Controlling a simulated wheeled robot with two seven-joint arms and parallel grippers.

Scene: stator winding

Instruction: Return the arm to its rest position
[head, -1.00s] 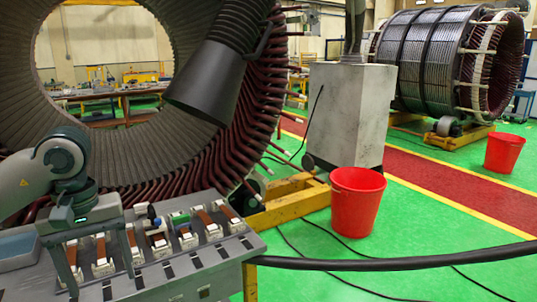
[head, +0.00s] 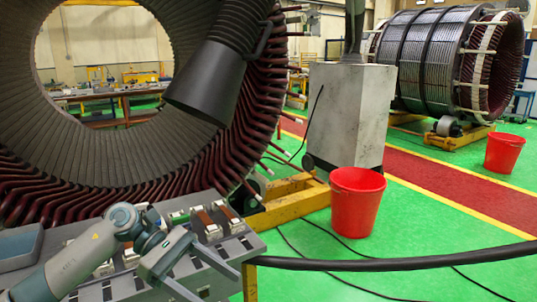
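My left arm comes in from the lower left, and its grey gripper (head: 214,284) is over the front part of the grey bench (head: 225,258). The two fingers are spread apart and point down to the right. I see nothing between them. Several small white-and-brown parts (head: 207,223) sit in a row on the bench behind the gripper. My forearm and wrist hide part of that row. My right gripper is not in view.
A large stator ring (head: 130,165) stands behind the bench, with a black nozzle (head: 207,84) hanging before it. A red bucket (head: 355,203) stands on the green floor to the right. A thick black hose (head: 400,263) runs rightward from the bench.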

